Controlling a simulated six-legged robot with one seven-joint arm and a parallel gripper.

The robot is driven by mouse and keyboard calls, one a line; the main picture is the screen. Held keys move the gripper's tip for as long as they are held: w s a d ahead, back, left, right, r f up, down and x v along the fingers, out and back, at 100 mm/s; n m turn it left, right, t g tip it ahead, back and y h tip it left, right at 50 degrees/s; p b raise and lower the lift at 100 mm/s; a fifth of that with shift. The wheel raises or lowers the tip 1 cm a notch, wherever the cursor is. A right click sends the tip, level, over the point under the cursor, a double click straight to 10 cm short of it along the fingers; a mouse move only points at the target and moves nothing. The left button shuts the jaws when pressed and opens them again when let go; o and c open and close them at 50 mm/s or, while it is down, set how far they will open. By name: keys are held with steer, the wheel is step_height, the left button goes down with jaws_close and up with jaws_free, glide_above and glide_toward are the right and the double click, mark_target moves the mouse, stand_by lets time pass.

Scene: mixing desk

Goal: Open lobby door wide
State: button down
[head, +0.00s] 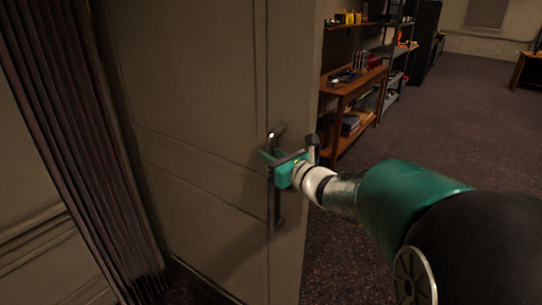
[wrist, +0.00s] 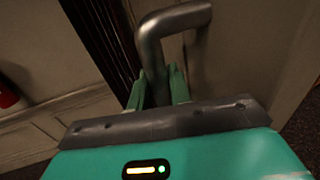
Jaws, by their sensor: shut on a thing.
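The lobby door (head: 205,120) is a tall beige panelled door. It stands open at an angle, with a room visible past its free edge. A dark metal pull handle (head: 277,210) runs upright near that edge. My gripper (head: 268,160) is at the upper part of the handle, shut on it. In the wrist view, the handle (wrist: 165,28) bends at its top and passes down between the two green fingers (wrist: 160,88). The lower handle is hidden by my gripper in the wrist view.
A dark pleated curtain (head: 75,150) hangs close to the door's left side. Beyond the door, a wooden workbench (head: 350,88) and shelves (head: 395,55) stand along the wall. Dark carpet (head: 460,120) is open to the right. A red object (wrist: 8,92) shows at the wrist view's left edge.

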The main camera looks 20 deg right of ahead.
steer(key=shift+a, duration=0.2)
steer(key=c, duration=1.3)
jaws_free()
steer(key=shift+c, duration=0.2)
steer(key=shift+d, duration=0.15)
steer(key=shift+s, duration=0.1)
steer(key=v, duration=1.3)
steer(key=shift+s+d, duration=0.25)
steer(key=shift+s, duration=0.05)
